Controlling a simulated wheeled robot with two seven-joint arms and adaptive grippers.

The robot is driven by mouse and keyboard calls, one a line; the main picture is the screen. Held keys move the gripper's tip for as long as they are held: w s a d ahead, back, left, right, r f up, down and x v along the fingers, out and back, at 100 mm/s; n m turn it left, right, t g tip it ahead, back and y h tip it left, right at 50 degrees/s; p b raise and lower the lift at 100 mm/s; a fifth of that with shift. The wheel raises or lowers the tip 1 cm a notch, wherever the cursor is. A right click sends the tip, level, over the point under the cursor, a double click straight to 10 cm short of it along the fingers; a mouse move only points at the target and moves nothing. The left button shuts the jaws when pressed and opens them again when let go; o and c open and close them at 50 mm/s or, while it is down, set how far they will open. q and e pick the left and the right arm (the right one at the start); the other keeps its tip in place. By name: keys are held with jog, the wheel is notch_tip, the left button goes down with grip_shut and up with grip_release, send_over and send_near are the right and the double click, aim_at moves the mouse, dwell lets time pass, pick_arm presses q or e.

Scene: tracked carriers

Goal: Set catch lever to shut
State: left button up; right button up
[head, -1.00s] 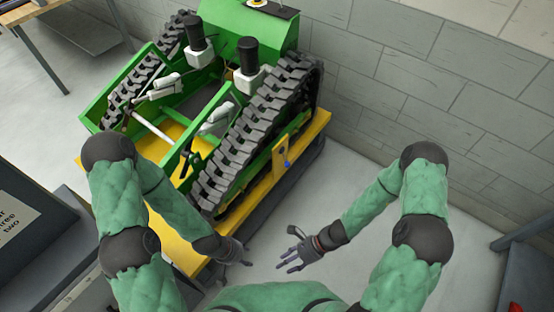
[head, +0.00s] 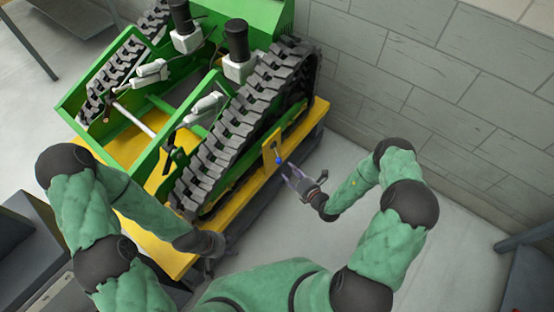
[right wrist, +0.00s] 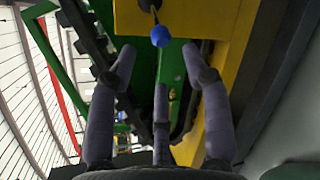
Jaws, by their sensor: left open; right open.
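The catch lever is a thin dark rod with a blue knob (head: 278,160), standing out from a yellow plate on the side of the green tracked carrier (head: 227,135). In the right wrist view the blue knob (right wrist: 160,36) hangs just beyond the fingertips, in front of the yellow plate (right wrist: 180,18). My right gripper (head: 292,174) is open, close to the knob, with a gap between them in the wrist view. Its spread fingers (right wrist: 158,72) hold nothing. My left gripper (head: 210,255) is open and empty, low beside the carrier's yellow base.
The black rubber track (head: 232,135) runs along the carrier's near side, above a yellow base edge (head: 240,193). A grey block wall (head: 420,65) stands behind and to the right. A dark bench (head: 30,235) is at left.

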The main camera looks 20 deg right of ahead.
aim_at(281, 163)
jog(key=b+x, duration=0.2)
jog(key=x, duration=0.6)
jog(key=shift+w+a+f+b, duration=0.1)
jog(key=shift+a+f+b, duration=0.05)
jog(key=shift+b, duration=0.2)
jog(key=shift+w+a+f, duration=0.1)
jog(key=shift+w+a, duration=0.1)
jog(key=shift+w, duration=0.5)
